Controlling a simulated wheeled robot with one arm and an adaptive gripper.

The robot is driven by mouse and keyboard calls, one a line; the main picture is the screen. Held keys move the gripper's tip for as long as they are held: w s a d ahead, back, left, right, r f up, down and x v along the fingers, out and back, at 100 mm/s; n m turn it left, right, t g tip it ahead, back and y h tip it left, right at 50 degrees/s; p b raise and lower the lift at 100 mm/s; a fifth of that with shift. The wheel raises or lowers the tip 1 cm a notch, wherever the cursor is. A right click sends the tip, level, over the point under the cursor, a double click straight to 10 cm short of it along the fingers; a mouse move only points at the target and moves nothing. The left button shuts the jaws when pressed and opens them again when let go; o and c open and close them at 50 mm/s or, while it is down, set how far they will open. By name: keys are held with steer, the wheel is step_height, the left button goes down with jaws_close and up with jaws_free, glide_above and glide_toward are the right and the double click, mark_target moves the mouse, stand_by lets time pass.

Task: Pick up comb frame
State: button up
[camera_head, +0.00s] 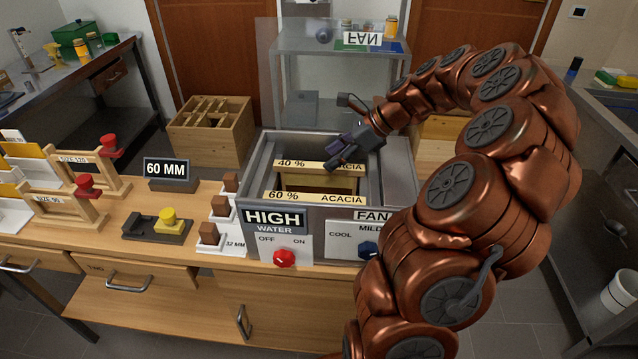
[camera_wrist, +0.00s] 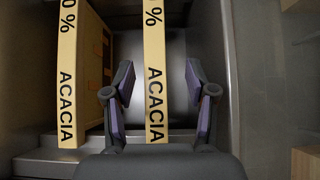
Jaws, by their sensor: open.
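Two comb frames with pale yellow labelled top bars sit in a grey tank (camera_head: 400,190). The near one is the 60 % ACACIA frame (camera_head: 315,198). My gripper is open at the right end of the far bar. In the wrist view my gripper (camera_wrist: 160,100) has one finger on each side of the far bar (camera_wrist: 154,60), with gaps visible. The near bar (camera_wrist: 67,70) lies left of the fingers. Height above the bar is hard to tell.
A wooden crate (camera_head: 211,130) stands back left.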

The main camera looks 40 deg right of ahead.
mark_target(322, 165)
steer(key=shift+w+a+f+p, duration=0.15)
steer(key=shift+a+f+p, duration=0.15)
steer(key=shift+a, duration=0.2)
steer(key=p+x, duration=0.1)
steer(key=x, duration=0.3)
steer(key=shift+a+f, duration=0.1)
steer(key=shift+f, duration=0.05)
steer(key=shift+c, duration=0.2)
jaws_close()
